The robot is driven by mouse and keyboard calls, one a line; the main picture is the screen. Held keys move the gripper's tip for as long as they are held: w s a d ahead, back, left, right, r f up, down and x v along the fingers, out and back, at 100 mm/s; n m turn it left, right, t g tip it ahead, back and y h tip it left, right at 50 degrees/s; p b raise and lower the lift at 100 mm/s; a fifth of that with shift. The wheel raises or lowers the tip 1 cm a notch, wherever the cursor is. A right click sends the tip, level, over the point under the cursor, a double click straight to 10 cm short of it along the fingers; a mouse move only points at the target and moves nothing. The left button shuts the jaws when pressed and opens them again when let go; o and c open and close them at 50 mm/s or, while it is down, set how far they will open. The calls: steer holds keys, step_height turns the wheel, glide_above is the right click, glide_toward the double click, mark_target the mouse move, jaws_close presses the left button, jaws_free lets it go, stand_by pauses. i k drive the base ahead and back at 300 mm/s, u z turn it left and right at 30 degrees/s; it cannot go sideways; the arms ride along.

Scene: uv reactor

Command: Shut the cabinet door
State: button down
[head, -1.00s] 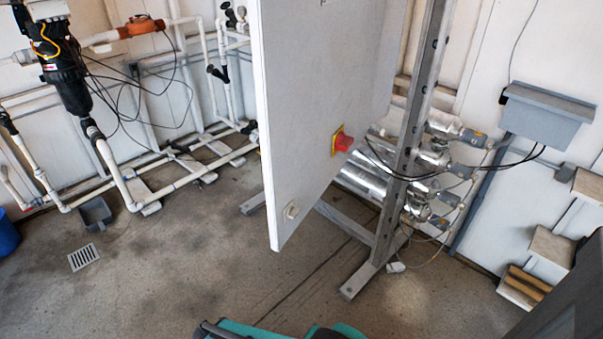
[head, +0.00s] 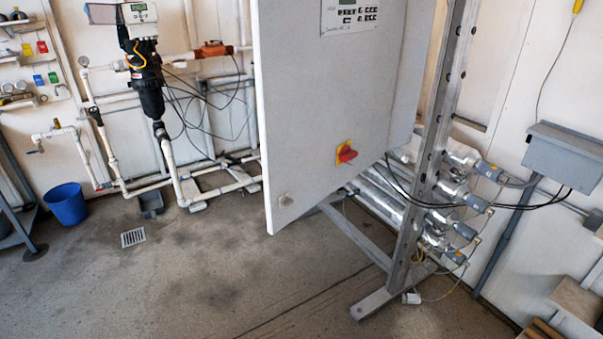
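The cabinet door (head: 310,110) is a large light-grey panel in the upper middle of the head view. It bears a control panel with a small display and buttons (head: 350,14) near the top, a red and yellow rotary switch (head: 346,153) and a small latch (head: 285,200) at its lower left corner. The door's free left edge stands out toward the room, so it looks ajar; the cabinet body behind it is mostly hidden. My gripper is not in view.
A metal frame post (head: 430,160) with a foot on the floor stands right of the door. Silver reactor tubes (head: 450,190) with cables lie behind it. White pipes (head: 180,180), a blue bucket (head: 66,204) and a floor drain (head: 133,237) are at left. The front floor is clear.

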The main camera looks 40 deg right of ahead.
mark_target(325, 84)
steer(key=k, duration=1.8)
steer(key=u, duration=1)
steer(key=i, duration=1)
steer(key=z, duration=0.05)
